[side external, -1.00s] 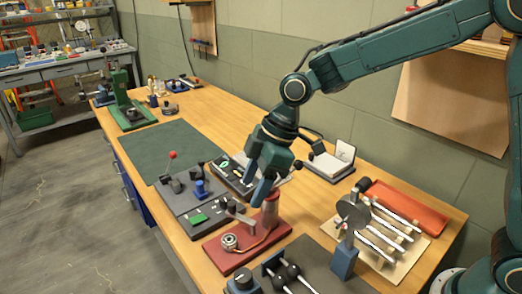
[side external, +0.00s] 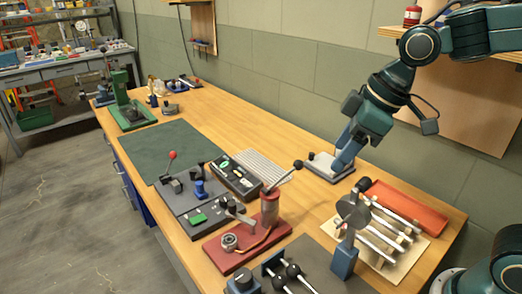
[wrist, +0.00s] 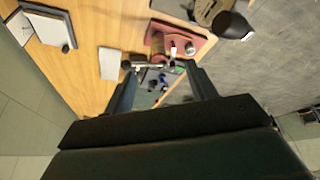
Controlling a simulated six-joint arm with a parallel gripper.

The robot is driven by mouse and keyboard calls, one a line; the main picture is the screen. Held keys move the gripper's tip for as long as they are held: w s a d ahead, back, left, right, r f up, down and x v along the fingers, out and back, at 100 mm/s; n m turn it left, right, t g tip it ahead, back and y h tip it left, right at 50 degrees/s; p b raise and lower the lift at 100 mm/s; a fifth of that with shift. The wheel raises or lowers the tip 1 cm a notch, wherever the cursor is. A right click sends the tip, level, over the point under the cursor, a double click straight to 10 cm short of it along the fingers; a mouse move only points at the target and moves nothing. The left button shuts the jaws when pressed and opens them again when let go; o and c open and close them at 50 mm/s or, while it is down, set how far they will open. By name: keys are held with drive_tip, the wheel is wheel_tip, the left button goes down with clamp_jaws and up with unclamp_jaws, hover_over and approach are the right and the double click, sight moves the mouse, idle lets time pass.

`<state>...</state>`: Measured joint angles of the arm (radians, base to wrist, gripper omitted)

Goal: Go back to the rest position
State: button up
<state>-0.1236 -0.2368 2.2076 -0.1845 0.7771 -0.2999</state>
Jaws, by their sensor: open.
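My gripper (side external: 345,155) hangs above the right part of the bench, with its fingertips in front of the small grey-white box in the side view. In the wrist view the two fingers (wrist: 163,88) stand apart with nothing held between them. The red-based press (side external: 247,238) stands to the left of my gripper, its lever raised to the right and ending in a black ball (side external: 298,164). The press also shows beyond the fingers in the wrist view (wrist: 185,40). My gripper is clear of the press.
The grey-white box (side external: 319,167) lies under my gripper. A red tray (side external: 408,205) and a rack of metal rods (side external: 390,232) are at the right. A dark disc on a blue stand (side external: 345,258) rises nearby.

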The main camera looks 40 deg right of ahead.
drive_tip(key=s+d+m+h, duration=0.1)
drive_tip(key=s+d+m, duration=0.2)
drive_tip(key=s, duration=0.3)
drive_tip(key=s+d+m+t+h, duration=0.1)
drive_tip(key=s+d+m, duration=0.2)
drive_tip(key=s, duration=0.4)
drive_tip(key=shift+d+m, duration=0.3)
drive_tip(key=shift+d, duration=0.5)
